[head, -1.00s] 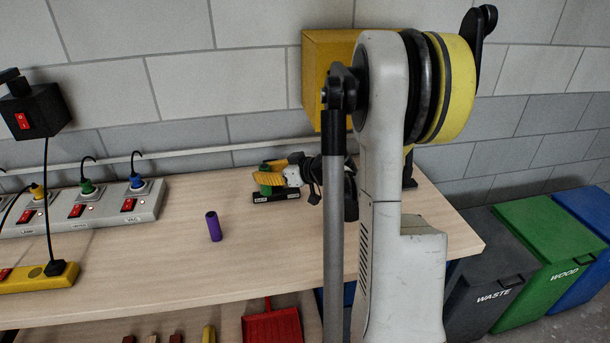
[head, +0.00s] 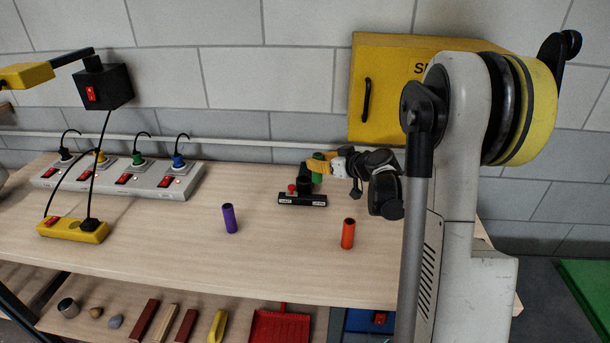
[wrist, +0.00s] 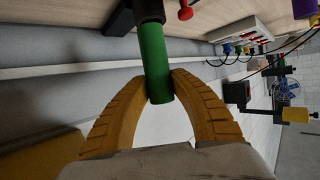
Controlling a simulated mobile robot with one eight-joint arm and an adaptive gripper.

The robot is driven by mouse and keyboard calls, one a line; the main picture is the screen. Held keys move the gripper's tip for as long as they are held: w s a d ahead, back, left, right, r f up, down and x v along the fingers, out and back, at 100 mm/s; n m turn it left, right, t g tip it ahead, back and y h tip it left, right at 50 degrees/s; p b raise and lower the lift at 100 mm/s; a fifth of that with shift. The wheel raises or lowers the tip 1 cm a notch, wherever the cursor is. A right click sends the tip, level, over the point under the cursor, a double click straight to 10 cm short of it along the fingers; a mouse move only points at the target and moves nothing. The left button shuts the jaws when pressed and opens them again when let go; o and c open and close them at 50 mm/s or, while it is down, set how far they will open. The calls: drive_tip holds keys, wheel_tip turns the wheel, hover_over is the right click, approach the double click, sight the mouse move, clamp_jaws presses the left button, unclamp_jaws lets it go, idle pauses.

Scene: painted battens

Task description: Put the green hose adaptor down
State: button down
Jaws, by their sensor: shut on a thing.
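The green hose adaptor (head: 318,168) is a short green tube. My gripper (head: 316,169) has its yellow fingers shut on it, above the back of the bench. In the wrist view the adaptor (wrist: 155,62) stands between the two fingertips (wrist: 158,86). A black post (wrist: 148,10) meets its far end; I cannot tell whether they are joined or only overlap. In the head view the black stand (head: 302,199), with a pale label and a red knob, sits on the bench just below and left of my gripper.
A purple tube (head: 230,218) and an orange tube (head: 348,233) stand on the bench (head: 280,265). A grey socket strip (head: 115,181) and a yellow block (head: 73,230) lie at left. A yellow cabinet (head: 385,85) hangs behind my arm. Bench between the tubes is clear.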

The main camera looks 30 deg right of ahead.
drive_tip(key=w+a+b, duration=0.1)
drive_tip(key=w, duration=0.5)
drive_tip(key=f+b, duration=0.1)
drive_tip(key=f, duration=0.1)
drive_tip(key=f+b, duration=0.1)
drive_tip(key=f, duration=0.1)
drive_tip(key=f+b, duration=0.1)
drive_tip(key=f, duration=0.2)
drive_tip(key=shift+w+f, duration=0.1)
drive_tip(key=shift+w, duration=0.15)
drive_tip(key=c, duration=1.6)
unclamp_jaws()
drive_tip(key=shift+f, duration=0.1)
drive_tip(key=o, duration=0.4)
